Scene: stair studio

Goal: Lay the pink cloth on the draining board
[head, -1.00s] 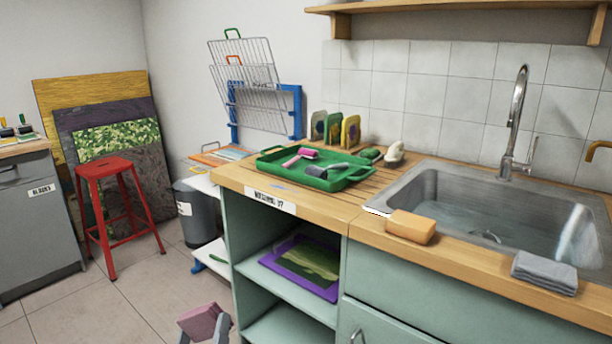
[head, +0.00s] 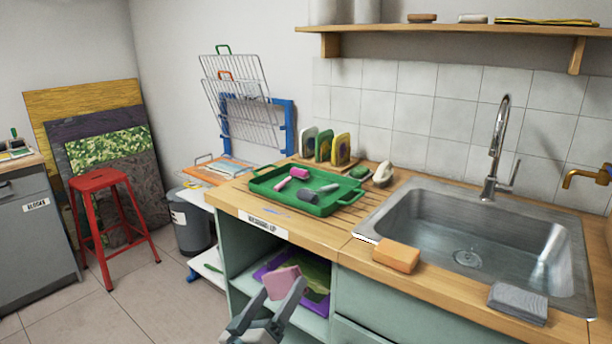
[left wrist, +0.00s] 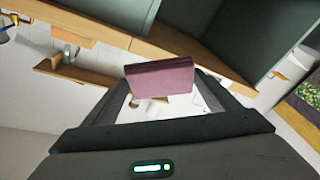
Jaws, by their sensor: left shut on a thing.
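The pink cloth (head: 282,281) is a small folded piece held between the fingertips of my left gripper (head: 284,292), in front of the open shelves under the counter. The cloth also shows in the left wrist view (left wrist: 160,77), between the two fingers. The draining board (head: 372,207) is the grooved wooden part of the counter left of the sink, above and beyond the gripper. A green tray (head: 270,187) with rollers stands on it. My right gripper is not in view.
A white scrubbing brush (head: 384,174) and upright coloured boards (head: 324,146) stand behind the tray. A wooden shelf (head: 450,29) overhangs the back.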

